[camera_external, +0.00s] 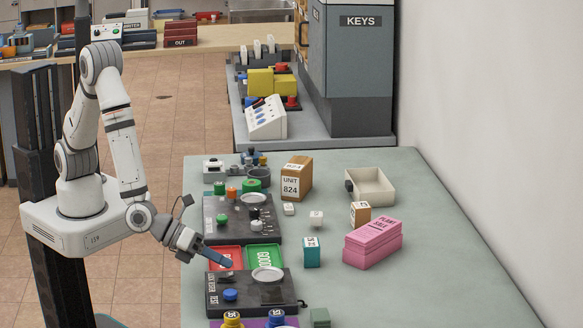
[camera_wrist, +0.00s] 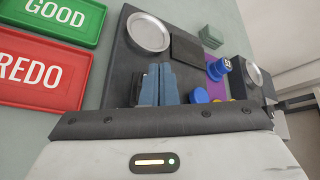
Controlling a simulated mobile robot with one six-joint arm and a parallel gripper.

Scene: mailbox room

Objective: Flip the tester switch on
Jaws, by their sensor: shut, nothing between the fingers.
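A dark board marked with "TEST" (camera_external: 275,294) lies on the near part of the table, and I take it as the tester. It carries a silver dish (camera_external: 267,274) and a blue knob (camera_external: 230,294). My gripper (camera_external: 229,263) is shut and empty, its blue fingers pointing down over the board's far left part. In the wrist view the shut fingers (camera_wrist: 158,80) are over the dark board (camera_wrist: 118,70), below the silver dish (camera_wrist: 148,33) and a raised dark block (camera_wrist: 187,49). I cannot make out a switch for certain; the fingers hide part of the board.
The red REDO tray (camera_external: 226,257) and green GOOD tray (camera_external: 264,256) lie just beyond the board. Another dark board (camera_external: 235,228) stands farther back. A teal block (camera_external: 311,252) and a pink box (camera_external: 372,243) stand to the right.

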